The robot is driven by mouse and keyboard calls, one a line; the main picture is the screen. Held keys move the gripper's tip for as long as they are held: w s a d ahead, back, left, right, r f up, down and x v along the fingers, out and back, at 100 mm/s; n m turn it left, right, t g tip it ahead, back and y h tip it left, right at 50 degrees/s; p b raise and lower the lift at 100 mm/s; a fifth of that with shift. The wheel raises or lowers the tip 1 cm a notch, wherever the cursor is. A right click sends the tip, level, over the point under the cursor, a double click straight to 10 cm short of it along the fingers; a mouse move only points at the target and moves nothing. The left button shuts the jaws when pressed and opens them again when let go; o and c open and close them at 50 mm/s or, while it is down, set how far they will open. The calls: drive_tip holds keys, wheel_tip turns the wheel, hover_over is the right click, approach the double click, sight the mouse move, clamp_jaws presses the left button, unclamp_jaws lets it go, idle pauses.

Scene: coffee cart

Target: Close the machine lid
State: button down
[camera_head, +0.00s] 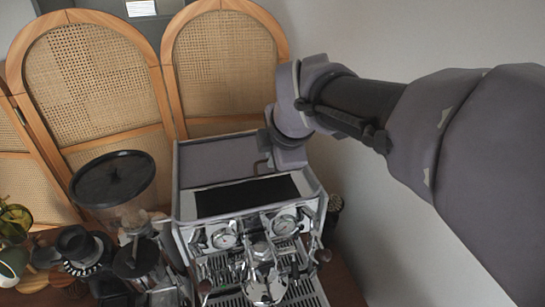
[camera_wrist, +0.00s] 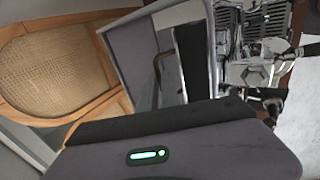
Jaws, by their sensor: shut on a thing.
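The coffee machine (camera_head: 240,228) stands on the cart with its gauges facing me. Its grey lid (camera_head: 212,163) is raised at the back, and the dark top opening (camera_head: 248,195) shows in front of it. A thin brown handle (camera_head: 260,168) is on the lid's right part. My gripper (camera_head: 272,160) is at this handle, shut on it; its fingertips are mostly hidden. In the wrist view the lid (camera_wrist: 132,58) stands beside the dark opening (camera_wrist: 190,55), with the handle (camera_wrist: 157,72) just beyond my gripper's body.
A grinder with a dark round hopper lid (camera_head: 112,178) stands close to the machine's left. A rattan folding screen (camera_head: 85,80) is behind. A dark cup-like item (camera_head: 333,205) sits right of the machine. A plain wall is at the right.

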drive_tip(key=s+f+t+b, duration=0.1)
drive_tip(key=b, duration=0.3)
drive_tip(key=s+f+t+b, duration=0.1)
drive_tip(key=b, duration=0.3)
drive_tip(key=s+f+t+b, duration=0.1)
drive_tip(key=f+b, duration=0.1)
drive_tip(key=b, duration=0.1)
drive_tip(key=shift+d+t+y+b, duration=0.3)
drive_tip(key=shift+t+y+b, duration=0.1)
drive_tip(key=t+b, duration=0.1)
drive_tip(key=b, duration=0.1)
drive_tip(key=s+f+t+b, duration=0.1)
drive_tip(key=b, duration=0.2)
drive_tip(key=shift+s+d+f, duration=0.15)
drive_tip(key=shift+s+f, duration=0.05)
drive_tip(key=shift+s, duration=0.05)
drive_tip(key=f+b, duration=0.1)
drive_tip(key=b, duration=0.1)
drive_tip(key=shift+s+d+f+b, duration=0.1)
drive_tip(key=shift+s+f+b, duration=0.05)
drive_tip(key=shift+s+b, duration=0.25)
drive_tip(key=shift+f, duration=0.55)
drive_tip(key=c, duration=1.6)
unclamp_jaws()
drive_tip(key=shift+s, duration=0.15)
drive_tip(key=shift+o, duration=0.2)
